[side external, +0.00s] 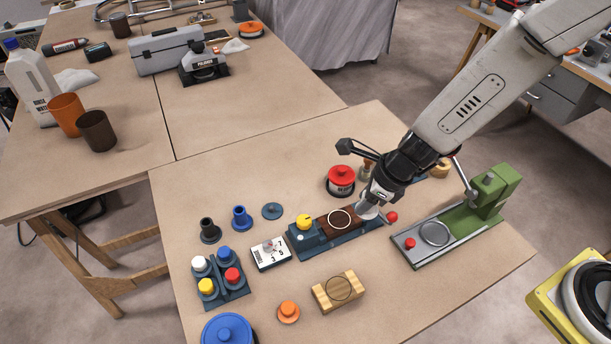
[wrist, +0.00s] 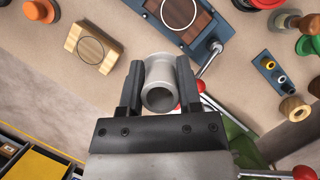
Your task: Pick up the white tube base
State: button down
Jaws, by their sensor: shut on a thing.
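The white tube base (wrist: 160,98) is a pale, hollow, round tube between the two dark fingers of my gripper (wrist: 160,76) in the wrist view. Its open end faces the wrist camera, and a finger lies against each side. In the side view, my gripper (side external: 380,190) points down over the right end of the dark blue fixture. I cannot tell whether the tube is clear of the surface below.
The dark blue fixture (side external: 307,243) carries a yellow knob and a brown ringed pad. A red-ball lever (side external: 392,216) is close to my gripper. A green press (side external: 487,190) stands right, a red-lidded tin (side external: 341,181) behind, and a wooden block (side external: 338,291) in front. Bare tabletop lies front right.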

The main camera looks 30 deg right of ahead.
jog(key=s+d+r, duration=0.2)
jog(key=s+r, duration=0.1)
jog(key=s, duration=0.4)
jog(key=shift+s+d+r, duration=0.15)
jog(key=shift+d+r, duration=0.05)
dwell(0.7)
